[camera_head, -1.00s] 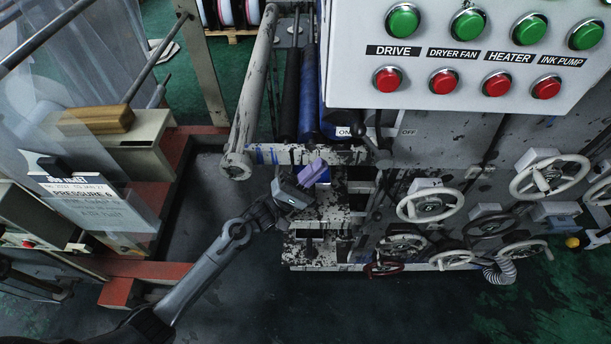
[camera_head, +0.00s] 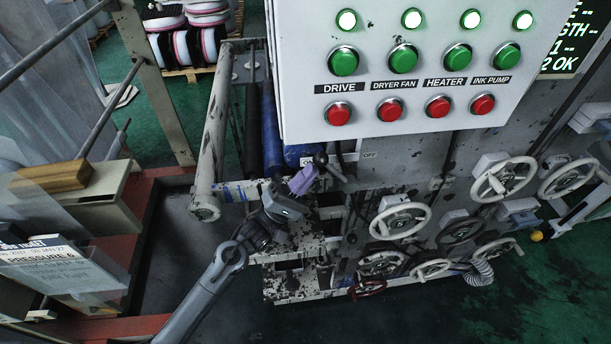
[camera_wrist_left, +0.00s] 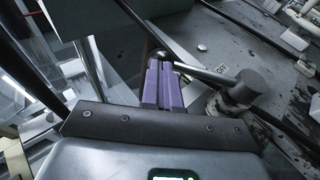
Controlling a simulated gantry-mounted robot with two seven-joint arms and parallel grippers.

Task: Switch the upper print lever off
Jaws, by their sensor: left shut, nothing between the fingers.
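The upper print lever (camera_head: 334,171) is a short dark rod with a round knob, on the press frame below the control box. Its knob end is by the ON label (camera_head: 307,161); the OFF label (camera_head: 369,155) is to the right. My left gripper (camera_head: 303,180) has its purple fingers shut and empty, just left of and below the knob. In the left wrist view the fingertips (camera_wrist_left: 160,68) are close to the dark knob, and the lever's rod (camera_wrist_left: 205,73) runs right to a round pivot (camera_wrist_left: 243,88). I cannot tell whether they touch. My right gripper is not in view.
The control box (camera_head: 300,105) with green and red buttons overhangs the lever from above. Several handwheels (camera_head: 400,221) stand out to the lower right. A grey roller bar (camera_head: 212,140) is at the left. The floor gap left of the press is open.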

